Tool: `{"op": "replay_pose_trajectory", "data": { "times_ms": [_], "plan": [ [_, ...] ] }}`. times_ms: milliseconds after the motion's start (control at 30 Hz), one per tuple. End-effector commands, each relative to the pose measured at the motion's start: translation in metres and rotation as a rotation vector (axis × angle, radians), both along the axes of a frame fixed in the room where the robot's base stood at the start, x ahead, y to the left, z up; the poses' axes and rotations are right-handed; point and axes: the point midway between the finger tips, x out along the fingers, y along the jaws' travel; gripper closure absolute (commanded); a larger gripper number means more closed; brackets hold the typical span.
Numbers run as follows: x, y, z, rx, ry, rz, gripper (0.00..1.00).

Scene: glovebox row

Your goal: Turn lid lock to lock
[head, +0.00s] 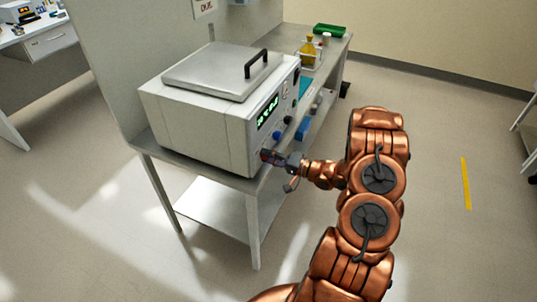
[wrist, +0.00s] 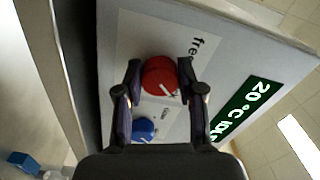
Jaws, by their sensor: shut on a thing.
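The red knob (wrist: 158,73) sits on the front panel of a white lidded bath (head: 195,117), with a white pointer line toward its lower right in the wrist view. The word "free" (wrist: 205,43) is printed on the pale label beside it. My gripper (wrist: 160,88) is shut on the red knob, one finger on either side; it also shows in the head view (head: 273,157) at the lower front corner of the bath. The rest of the label is partly hidden by the fingers. The metal lid (head: 213,70) is down.
A blue knob (wrist: 144,128) is close to my fingers on the same panel. A green display (wrist: 245,107) reads 20 °C. The bath stands on a metal bench (head: 146,146), with bottles (head: 308,50) and a green tray (head: 329,31) farther back. The floor to the right is open.

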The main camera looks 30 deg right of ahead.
Motion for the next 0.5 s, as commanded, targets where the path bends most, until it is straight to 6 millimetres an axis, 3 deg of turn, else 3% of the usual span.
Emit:
{"op": "replay_pose_trajectory", "data": {
  "times_ms": [500],
  "plan": [
    [0.0008,-0.0019,0.0018,0.047,0.024,-0.004,0.97]
  ]
}}
